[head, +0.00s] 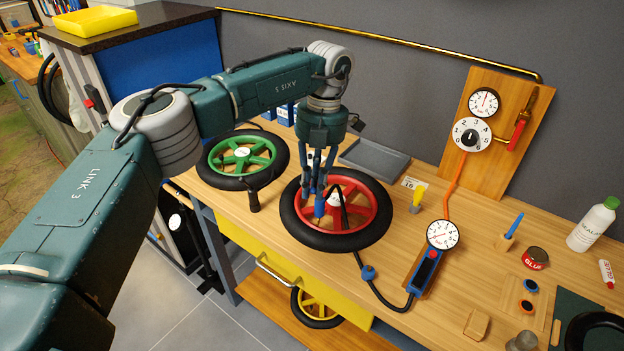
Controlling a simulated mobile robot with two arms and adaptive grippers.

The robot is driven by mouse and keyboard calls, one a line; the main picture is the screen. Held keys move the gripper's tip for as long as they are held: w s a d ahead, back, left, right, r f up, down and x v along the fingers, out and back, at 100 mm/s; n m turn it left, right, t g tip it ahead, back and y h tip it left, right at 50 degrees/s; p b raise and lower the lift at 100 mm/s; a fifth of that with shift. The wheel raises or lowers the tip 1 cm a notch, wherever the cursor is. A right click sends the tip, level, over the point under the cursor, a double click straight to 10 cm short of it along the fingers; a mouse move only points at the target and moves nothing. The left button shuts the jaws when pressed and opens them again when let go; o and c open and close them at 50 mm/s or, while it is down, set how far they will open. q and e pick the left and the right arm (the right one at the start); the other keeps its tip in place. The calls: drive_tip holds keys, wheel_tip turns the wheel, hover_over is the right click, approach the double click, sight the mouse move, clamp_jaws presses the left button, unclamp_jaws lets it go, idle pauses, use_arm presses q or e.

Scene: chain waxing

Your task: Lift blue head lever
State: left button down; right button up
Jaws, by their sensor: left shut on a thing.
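My left gripper (318,202) reaches down over the red-spoked wheel (375,208), which lies flat on the bench. Its fingers are closed on a small blue part (319,209), which looks like the blue head lever, near the wheel's hub. The fingers hide most of this part, and I cannot tell whether it is raised. My right gripper is out of view.
A green-spoked wheel (242,155) lies left on the wooden bench (470,215). A grey tray (375,160) is behind. A gauge board (495,130) leans against the wall.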

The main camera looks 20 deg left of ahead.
use_arm(q)
drive_tip(key=shift+d+p, duration=0.1)
drive_tip(key=shift+p, duration=0.2)
drive_tip(key=shift+g, duration=0.3)
drive_tip(key=c, duration=1.8)
unclamp_jaws()
drive_tip(key=shift+o, duration=0.2)
drive_tip(key=shift+w, duration=0.1)
drive_tip(key=v, duration=0.7)
drive_tip(key=shift+r, duration=0.3)
drive_tip(key=shift+d+f, duration=0.1)
